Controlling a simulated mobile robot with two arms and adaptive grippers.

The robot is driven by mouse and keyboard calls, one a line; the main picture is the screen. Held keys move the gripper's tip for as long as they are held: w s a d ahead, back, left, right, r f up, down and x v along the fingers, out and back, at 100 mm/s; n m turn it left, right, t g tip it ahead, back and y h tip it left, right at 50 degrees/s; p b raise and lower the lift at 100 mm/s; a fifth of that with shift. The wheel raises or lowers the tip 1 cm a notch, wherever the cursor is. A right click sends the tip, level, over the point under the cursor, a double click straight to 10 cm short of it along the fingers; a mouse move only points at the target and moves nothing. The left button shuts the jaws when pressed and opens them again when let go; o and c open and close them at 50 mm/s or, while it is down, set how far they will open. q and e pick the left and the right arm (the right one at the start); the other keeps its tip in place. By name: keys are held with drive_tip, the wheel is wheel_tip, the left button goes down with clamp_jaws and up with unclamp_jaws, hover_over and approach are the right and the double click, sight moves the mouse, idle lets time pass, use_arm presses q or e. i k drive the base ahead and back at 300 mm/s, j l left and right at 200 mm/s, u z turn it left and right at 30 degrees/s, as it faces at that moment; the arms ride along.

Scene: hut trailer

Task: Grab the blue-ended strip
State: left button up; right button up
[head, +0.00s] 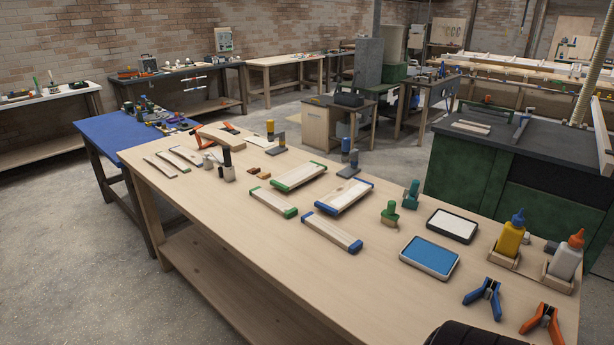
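The blue-ended strip (331,231) is a narrow pale wooden strip with a blue cap at each end. It lies flat near the middle of the front edge of the wooden workbench (205,222), slanting down to the right. A wider pale wooden board with blue ends (344,196) lies just behind it. A narrow green-ended strip (273,203) lies to its left, and a wider green-ended board (299,177) lies behind that. No gripper touches the strip.
A blue ink pad (430,257), a white pad (452,226), green stamps (390,213), glue bottles (510,235) and pliers (484,297) stand or lie to the right. Markers, a clamp and plain strips are at the far left. Bare bench top lies in front of the strip.

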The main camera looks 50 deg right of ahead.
sight(330, 232)
drive_tip(key=i+z, duration=0.1)
drive_tip(key=i, duration=1.9)
drive_tip(key=i+z, duration=0.3)
drive_tip(key=z, duration=0.15)
drive_tip(key=i+j+z, duration=0.2)
drive_tip(key=z, duration=0.25)
drive_tip(key=i+j+z, duration=0.25)
drive_tip(key=z, duration=0.2)
